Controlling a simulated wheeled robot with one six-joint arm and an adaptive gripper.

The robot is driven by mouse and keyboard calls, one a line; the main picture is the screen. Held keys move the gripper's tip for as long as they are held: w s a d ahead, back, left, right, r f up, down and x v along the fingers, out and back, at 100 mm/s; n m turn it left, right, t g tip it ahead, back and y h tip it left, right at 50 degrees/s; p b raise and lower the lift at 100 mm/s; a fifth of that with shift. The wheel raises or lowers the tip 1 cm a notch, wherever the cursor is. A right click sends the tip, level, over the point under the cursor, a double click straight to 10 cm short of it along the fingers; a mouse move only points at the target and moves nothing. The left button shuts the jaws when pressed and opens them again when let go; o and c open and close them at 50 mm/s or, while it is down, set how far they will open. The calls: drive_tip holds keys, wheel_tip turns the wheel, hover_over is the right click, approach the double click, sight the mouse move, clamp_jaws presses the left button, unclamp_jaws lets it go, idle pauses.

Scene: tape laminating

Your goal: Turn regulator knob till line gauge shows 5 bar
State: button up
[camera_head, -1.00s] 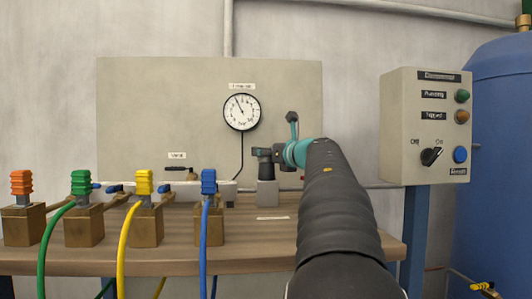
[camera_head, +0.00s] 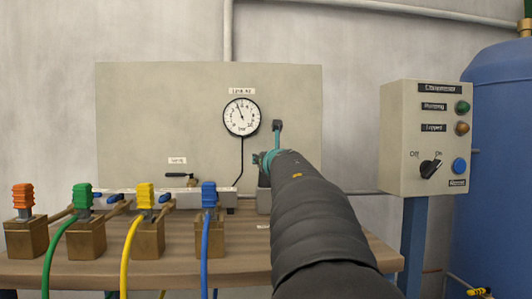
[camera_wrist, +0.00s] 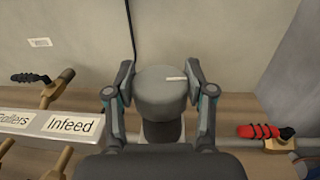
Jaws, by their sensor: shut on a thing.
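The regulator knob (camera_wrist: 160,100), a grey cylinder with a white line on top, stands in the middle of the wrist view. The white line points to the right. My gripper (camera_wrist: 161,76) has one finger on each side of the knob and is shut on it. In the head view my arm hides the knob and most of the regulator. The line gauge (camera_head: 241,117), a round white dial with a black rim, hangs on the grey panel. Its needle points up and slightly left; the numbers are too small to read surely.
A compressor box (camera_head: 425,138) with a switch and buttons stands at the right, before a blue tank (camera_head: 498,170). Several coloured hose couplings stand on the wooden bench (camera_head: 175,268) at the left. A red-handled valve (camera_wrist: 262,132) sits right of my gripper.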

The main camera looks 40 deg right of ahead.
drive_tip(key=shift+r+m+g+h+p, duration=0.1)
drive_tip(key=shift+m+g+h+p, duration=2.05)
drive_tip(key=shift+h+p, duration=0.55)
drive_tip(key=o, duration=1.2)
drive_tip(key=shift+w+a, duration=0.1)
drive_tip(key=v, duration=1.2)
